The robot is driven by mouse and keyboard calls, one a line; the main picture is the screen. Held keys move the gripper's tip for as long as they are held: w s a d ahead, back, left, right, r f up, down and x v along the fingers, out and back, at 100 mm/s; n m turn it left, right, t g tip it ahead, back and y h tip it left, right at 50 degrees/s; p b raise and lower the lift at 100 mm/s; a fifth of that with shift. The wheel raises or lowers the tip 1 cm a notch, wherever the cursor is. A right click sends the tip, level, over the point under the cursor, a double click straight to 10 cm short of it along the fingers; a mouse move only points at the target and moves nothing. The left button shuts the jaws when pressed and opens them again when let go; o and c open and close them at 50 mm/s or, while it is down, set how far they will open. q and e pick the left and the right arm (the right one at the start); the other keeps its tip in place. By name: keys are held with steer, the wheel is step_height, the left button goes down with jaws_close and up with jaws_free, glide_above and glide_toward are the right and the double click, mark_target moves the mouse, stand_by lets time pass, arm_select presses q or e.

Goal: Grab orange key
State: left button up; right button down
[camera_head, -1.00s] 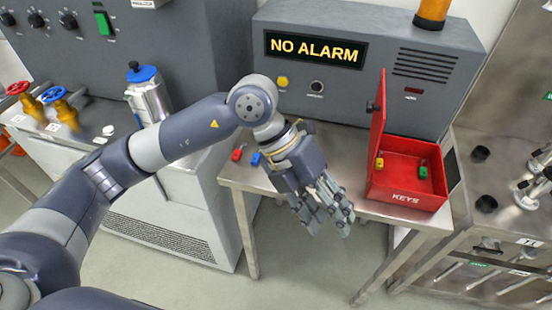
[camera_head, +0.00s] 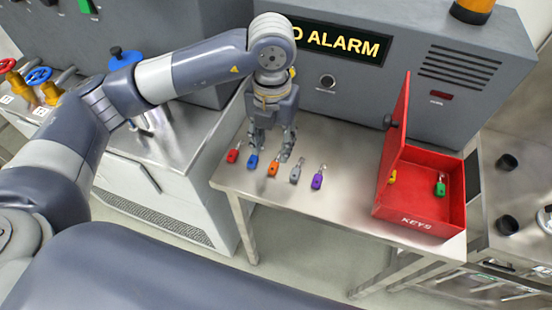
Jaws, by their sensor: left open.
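The orange key (camera_head: 273,169) lies on the steel table, in a row between a blue key (camera_head: 252,161) and a grey key (camera_head: 295,174). My left gripper (camera_head: 270,150) points down just above the row, with its fingers around the upper part of the blue and orange keys in the picture. It is open and nothing shows held in it. The fingers partly hide the far ends of the blue and orange keys. My right gripper is not in view.
A red key (camera_head: 233,154) and a purple key (camera_head: 318,180) end the row. An open red key box (camera_head: 418,222) holds a yellow key (camera_head: 393,177) and a green key (camera_head: 440,187). A grey alarm panel (camera_head: 400,95) stands behind the steel table (camera_head: 340,213).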

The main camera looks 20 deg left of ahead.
mark_target(273, 168)
arm_select(q)
steer(key=shift+s+f, duration=0.25)
steer(key=shift+f, duration=1.05)
steer(key=shift+w+f+p, duration=0.1)
steer(key=shift+f+p, duration=0.3)
steer(key=shift+p, duration=0.1)
step_height(273, 168, down, 4)
steer(key=shift+f+p, duration=0.1)
steer(key=shift+p, duration=0.65)
steer(key=shift+f, duration=0.1)
steer(key=shift+c, duration=0.3)
steer(key=c, duration=0.9)
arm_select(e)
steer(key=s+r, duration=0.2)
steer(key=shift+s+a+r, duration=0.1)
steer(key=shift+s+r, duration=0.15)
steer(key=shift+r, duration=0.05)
